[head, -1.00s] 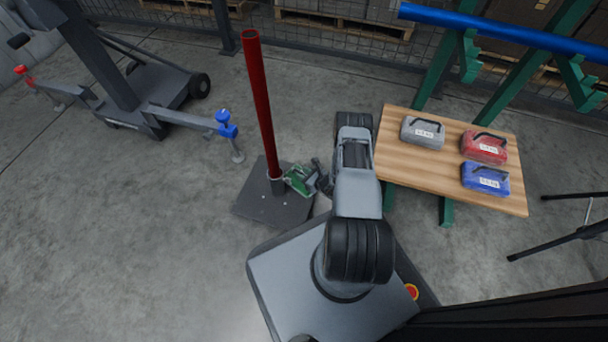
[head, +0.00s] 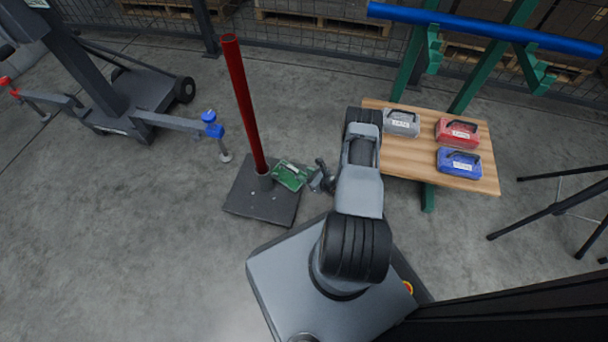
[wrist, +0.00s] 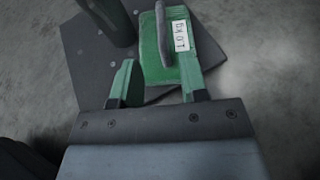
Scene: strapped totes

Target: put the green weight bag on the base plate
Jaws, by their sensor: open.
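The green weight bag (head: 289,175), with a dark handle and a white label, lies on the dark base plate (head: 250,204) beside the foot of the red post (head: 245,110). It is at the plate's right side and seems to reach a little past its edge. In the wrist view the bag (wrist: 180,65) is just beyond my fingertips, with plate (wrist: 88,62) under it and to its left. My gripper (wrist: 158,80) is open, the right finger close to the bag; I cannot tell if they touch. In the head view my gripper (head: 312,178) is right of the bag.
A wooden table (head: 400,155) at the right holds a grey bag (head: 401,123), a red bag (head: 457,132) and a blue bag (head: 459,163). A blue bar on green supports stands behind it. A wheeled lift stands at the left. Floor left of the plate is clear.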

